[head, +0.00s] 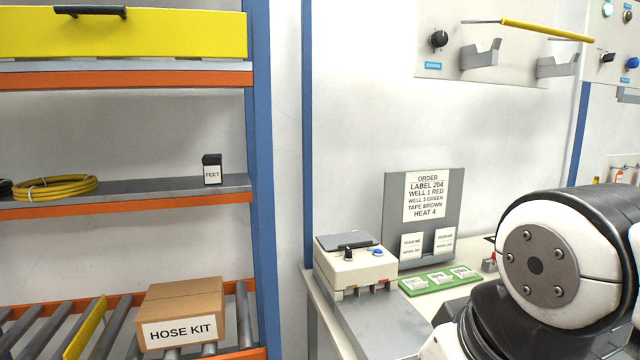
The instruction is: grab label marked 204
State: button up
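A grey upright board (451,190) stands on the bench, right of the picture's middle. The order sheet (427,197) on it reads LABEL 204. Two white label cards sit low on the board, a left card (412,245) and a right card (445,241). Their print is too small to tell which is marked 204. My gripper is out of view. A part of my arm, white and black, fills the lower right and hides the bench there.
A cream device (357,270) with a knob and blue button stands left of the board. A green strip (440,284) with several small white pieces lies before the board. A blue-framed shelf with a HOSE KIT box (182,312) stands left.

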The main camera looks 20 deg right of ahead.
aim_at(415, 283)
jog(key=z, duration=0.8)
jog(key=i+j+z, duration=0.25)
jog(key=i+j, duration=0.2)
jog(key=j, duration=0.15)
jog(key=i+j+z, duration=0.15)
jog(key=j, duration=0.2)
jog(key=i+j+z, duration=0.1)
jog(key=j, duration=0.25)
jog(key=i+j+z, duration=0.15)
jog(key=i+j, duration=0.15)
jog(key=j, duration=0.05)
